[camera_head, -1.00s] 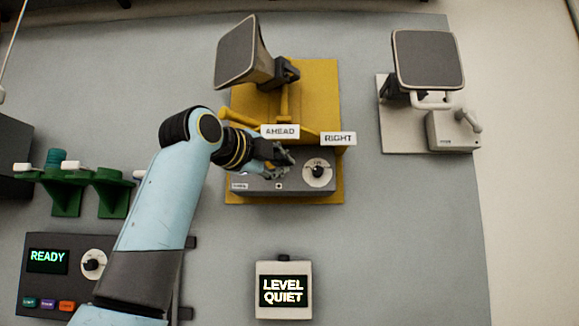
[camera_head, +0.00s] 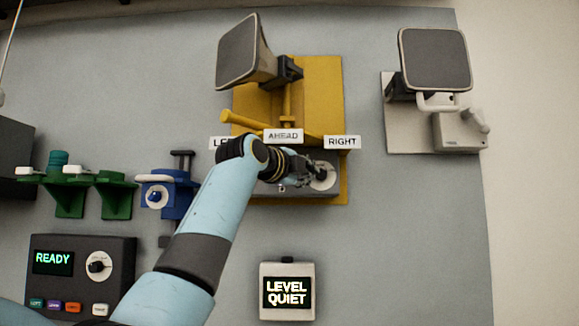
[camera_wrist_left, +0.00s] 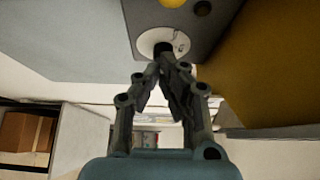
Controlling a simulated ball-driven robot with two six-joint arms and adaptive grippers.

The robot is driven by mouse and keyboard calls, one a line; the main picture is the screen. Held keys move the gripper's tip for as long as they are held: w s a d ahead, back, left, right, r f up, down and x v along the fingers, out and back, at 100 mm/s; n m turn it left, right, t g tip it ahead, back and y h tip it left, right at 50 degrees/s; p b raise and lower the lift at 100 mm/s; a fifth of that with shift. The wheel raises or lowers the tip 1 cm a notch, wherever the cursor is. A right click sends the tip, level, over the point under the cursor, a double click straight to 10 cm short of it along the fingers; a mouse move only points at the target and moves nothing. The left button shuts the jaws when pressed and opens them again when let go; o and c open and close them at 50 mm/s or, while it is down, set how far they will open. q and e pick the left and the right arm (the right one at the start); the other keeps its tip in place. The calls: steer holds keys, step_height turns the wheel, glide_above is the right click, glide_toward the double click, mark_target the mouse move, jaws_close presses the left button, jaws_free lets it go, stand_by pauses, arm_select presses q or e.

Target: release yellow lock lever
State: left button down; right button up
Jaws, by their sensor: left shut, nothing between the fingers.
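A yellow lever (camera_head: 240,122) slants across the yellow backing plate (camera_head: 325,90), below the tilted grey horn panel (camera_head: 244,52). Its right end is partly hidden behind the AHEAD sign (camera_head: 283,136). My left gripper (camera_head: 318,176) is below and to the right of this lever, apart from it, at the white dial (camera_head: 324,185) of the grey control box. In the left wrist view, the closed fingertips (camera_wrist_left: 166,62) are at the dark knob of the white dial (camera_wrist_left: 150,38); I cannot tell if they touch. A round yellow part (camera_wrist_left: 172,3) shows at the top edge. My right gripper is not in view.
The RIGHT sign (camera_head: 342,142) hangs just above the gripper. A blue fixture (camera_head: 170,190) and green brackets (camera_head: 113,195) are left of my arm. A LEVEL QUIET display (camera_head: 287,291) is below. A pale horn unit (camera_head: 434,60) stands at the right.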

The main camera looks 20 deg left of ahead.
arm_select(q)
steer(key=a+p, duration=0.1)
steer(key=a, duration=0.3)
steer(key=shift+d, duration=0.1)
steer(key=shift+f, duration=0.1)
